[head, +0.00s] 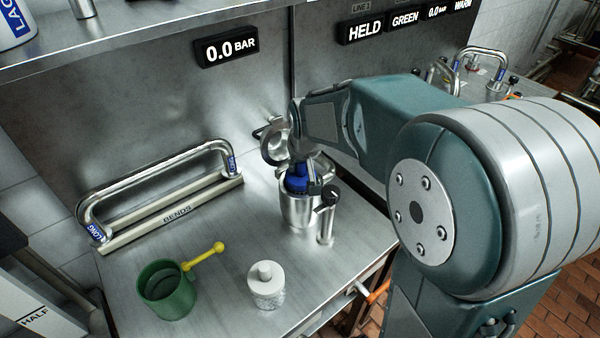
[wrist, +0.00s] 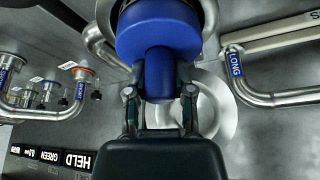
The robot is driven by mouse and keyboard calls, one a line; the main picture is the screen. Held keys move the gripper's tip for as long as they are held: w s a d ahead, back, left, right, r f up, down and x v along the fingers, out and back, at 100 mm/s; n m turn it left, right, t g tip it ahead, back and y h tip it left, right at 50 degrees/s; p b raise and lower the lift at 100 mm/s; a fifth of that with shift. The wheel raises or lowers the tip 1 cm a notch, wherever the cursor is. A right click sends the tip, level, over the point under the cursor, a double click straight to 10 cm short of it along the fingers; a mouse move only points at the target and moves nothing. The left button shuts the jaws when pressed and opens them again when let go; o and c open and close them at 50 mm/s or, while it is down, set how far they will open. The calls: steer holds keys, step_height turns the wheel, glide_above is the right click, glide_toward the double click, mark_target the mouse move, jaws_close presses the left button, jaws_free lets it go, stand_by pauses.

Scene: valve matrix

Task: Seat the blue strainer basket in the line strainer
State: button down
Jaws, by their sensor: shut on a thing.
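The blue strainer basket (head: 296,182) is at the mouth of the steel line strainer (head: 298,211) in the head view. Its blue top shows above the rim; its lower part is hidden, and whether it is fully down cannot be told. My gripper (head: 302,172) is above the strainer, shut on the basket's blue stem. In the wrist view the wide blue head (wrist: 158,35) and narrower stem lie between the fingers of my gripper (wrist: 160,92). A steel round lid-like part (head: 272,148) stands behind the strainer opening.
A green cup (head: 166,290) with a yellow ball-ended handle and a white-topped basket (head: 266,286) stand on the steel bench in front. A rack of long bends (head: 165,195) lies left. A slim steel post (head: 327,222) stands close right of the strainer.

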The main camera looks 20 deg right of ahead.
steer(key=shift+f, duration=1.15)
steer(key=shift+f, duration=0.1)
steer(key=shift+c, duration=2.4)
jaws_free()
steer(key=v, duration=1.2)
steer(key=s+t, duration=0.1)
steer(key=s, duration=1.8)
steer(key=shift+f, duration=0.35)
